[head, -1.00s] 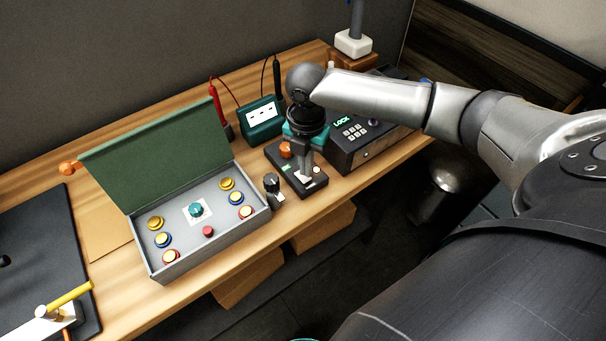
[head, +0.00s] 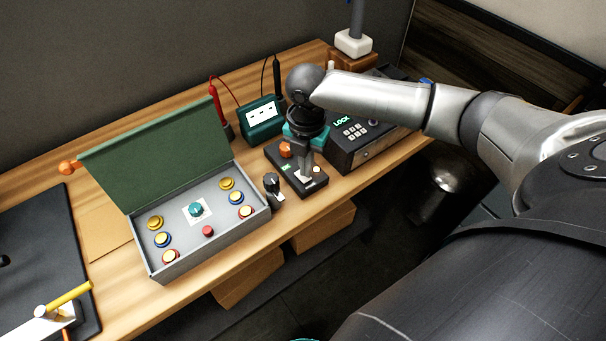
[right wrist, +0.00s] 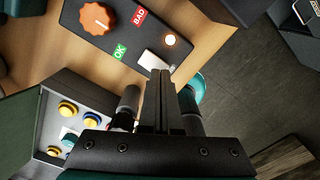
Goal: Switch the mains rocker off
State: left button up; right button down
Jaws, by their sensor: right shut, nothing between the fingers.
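A dark control box (head: 281,163) with an orange knob (head: 286,149) sits on the wooden bench. In the right wrist view the box top (right wrist: 107,44) carries the orange knob (right wrist: 97,18), a red BAD label, a green OK label and a lit round lamp (right wrist: 170,40). Beside the lamp is a white piece (right wrist: 150,61), possibly the rocker, partly hidden by my fingers. My right gripper (head: 303,174) points down over the near end of the box. In the right wrist view my right gripper (right wrist: 160,72) is shut and empty, its tips at the white piece; I cannot tell whether they touch.
A grey tray (head: 207,252) with coloured buttons and an open green lid stands left of the box. A small black knob (head: 272,186) stands between them. A keypad box (head: 369,150) reading LOCK is close on the right; a teal meter (head: 261,120) stands behind.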

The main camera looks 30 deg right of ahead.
jog(key=shift+f+b, duration=0.3)
jog(key=shift+f, duration=0.45)
notch_tip(320, 180, up, 7)
jog(key=p, duration=0.8)
jog(key=shift+r, duration=0.1)
dwell(0.4)
jog(key=shift+s, duration=0.1)
